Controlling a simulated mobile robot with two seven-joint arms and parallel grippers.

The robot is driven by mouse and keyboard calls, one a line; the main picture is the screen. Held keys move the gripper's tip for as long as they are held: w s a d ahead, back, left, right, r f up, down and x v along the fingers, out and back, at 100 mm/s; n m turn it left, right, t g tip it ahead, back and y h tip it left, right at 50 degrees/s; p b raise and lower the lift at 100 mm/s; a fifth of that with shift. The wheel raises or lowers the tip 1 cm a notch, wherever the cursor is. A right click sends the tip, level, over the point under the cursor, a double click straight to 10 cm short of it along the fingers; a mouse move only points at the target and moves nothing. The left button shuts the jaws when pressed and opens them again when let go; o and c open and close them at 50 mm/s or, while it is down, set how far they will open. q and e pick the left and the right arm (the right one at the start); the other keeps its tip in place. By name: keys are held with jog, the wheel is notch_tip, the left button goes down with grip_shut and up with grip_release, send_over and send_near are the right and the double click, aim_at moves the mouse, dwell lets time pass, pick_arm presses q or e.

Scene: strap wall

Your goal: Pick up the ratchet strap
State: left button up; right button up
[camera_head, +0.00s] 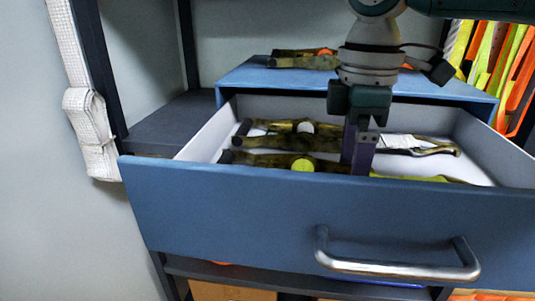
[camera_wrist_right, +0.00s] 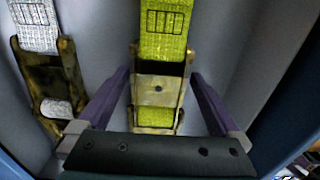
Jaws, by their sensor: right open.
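In the wrist view a worn, brassy ratchet strap with yellow webbing (camera_wrist_right: 157,90) lies between the two purple fingers of my open right gripper (camera_wrist_right: 160,75). No clear contact with the fingers shows. In the head view my right gripper (camera_head: 361,166) reaches down into the open blue drawer (camera_head: 230,205). The dark ratchet with a yellow spool (camera_head: 265,159) lies near the drawer front, left of the fingers. A second ratchet with white webbing (camera_wrist_right: 48,75) lies to the left in the wrist view. The drawer front hides the lower part of the fingers. My left gripper is out of view.
The drawer has white side walls and a metal handle (camera_head: 400,268). A blue box top (camera_head: 250,75) behind it carries more ratchets (camera_head: 300,60). White webbing (camera_head: 90,130) hangs at the left post, and orange and yellow straps (camera_head: 500,65) hang at the right.

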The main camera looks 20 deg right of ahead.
jog(key=shift+r, duration=0.1)
grip_shut()
dwell(0.8)
